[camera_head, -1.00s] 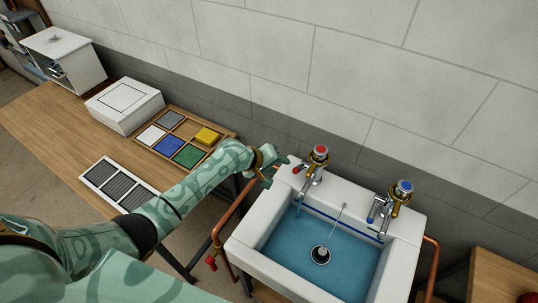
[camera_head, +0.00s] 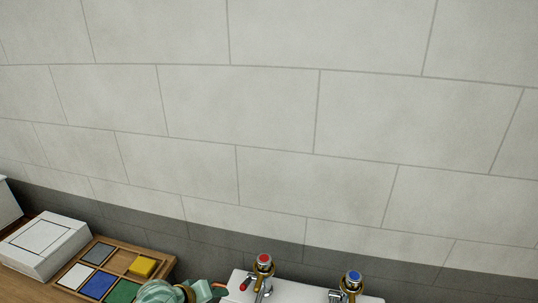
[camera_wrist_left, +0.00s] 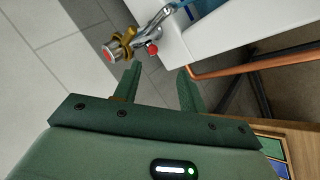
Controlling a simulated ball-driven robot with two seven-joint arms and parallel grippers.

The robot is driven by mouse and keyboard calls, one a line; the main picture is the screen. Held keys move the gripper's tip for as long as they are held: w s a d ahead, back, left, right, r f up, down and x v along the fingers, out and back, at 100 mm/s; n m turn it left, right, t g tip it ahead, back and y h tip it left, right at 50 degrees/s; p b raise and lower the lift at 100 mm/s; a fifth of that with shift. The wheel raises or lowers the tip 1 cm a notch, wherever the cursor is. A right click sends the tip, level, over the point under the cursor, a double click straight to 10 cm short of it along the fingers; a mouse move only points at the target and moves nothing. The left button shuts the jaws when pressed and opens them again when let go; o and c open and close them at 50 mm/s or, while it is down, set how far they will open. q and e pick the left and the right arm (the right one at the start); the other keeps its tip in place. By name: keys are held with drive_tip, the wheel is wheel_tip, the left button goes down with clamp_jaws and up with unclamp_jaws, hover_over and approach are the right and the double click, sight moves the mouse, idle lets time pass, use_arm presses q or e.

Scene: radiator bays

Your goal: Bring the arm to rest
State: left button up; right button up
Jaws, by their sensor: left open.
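My left arm shows only at the bottom edge of the head view, where the left gripper (camera_head: 208,291) is partly cut off, just left of the white sink (camera_head: 288,291). In the left wrist view the gripper (camera_wrist_left: 158,76) has its two green fingers apart with nothing between them. The red-capped tap (camera_wrist_left: 123,46) is beyond the fingertips there, apart from them as far as I can tell. My right gripper is in neither view.
The blue-capped tap (camera_head: 350,283) stands on the sink's right. A wooden tray (camera_head: 160,264) with coloured tiles and a white box (camera_head: 45,246) lie to the left. A copper pipe (camera_wrist_left: 262,63) runs beside the sink. A bare block wall fills most of the head view.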

use_arm(q)
drive_tip(key=s+a+r+m+y, duration=0.25)
drive_tip(key=s+m, duration=0.55)
drive_tip(key=s, duration=0.4)
drive_tip(key=s+a+r+m+y, duration=0.4)
drive_tip(key=s+a+r+y, duration=0.35)
drive_tip(key=s+a, duration=0.3)
drive_tip(key=s+d+f+g+h+b, duration=0.1)
drive_tip(key=s+d+f+h+b, duration=0.2)
drive_tip(key=f, duration=1.3)
drive_tip(key=d+f+g+b, duration=0.2)
drive_tip(key=f+b, duration=0.3)
drive_tip(key=f, duration=1.1)
drive_tip(key=s+f+n+g+h+b, duration=0.1)
drive_tip(key=s+f+b, duration=0.2)
drive_tip(key=s+f, duration=0.7)
drive_tip(key=s+f+n+g+h+b, duration=0.1)
drive_tip(key=s+f+b, duration=0.3)
drive_tip(key=s+f, duration=0.7)
wheel_tip(320, 180, down, 5)
drive_tip(key=shift+s+d+r+n+g+b, duration=0.1)
drive_tip(key=shift+s+d+n+g+b, duration=0.15)
drive_tip(key=shift+n+g, duration=0.25)
drive_tip(key=shift+c, duration=0.2)
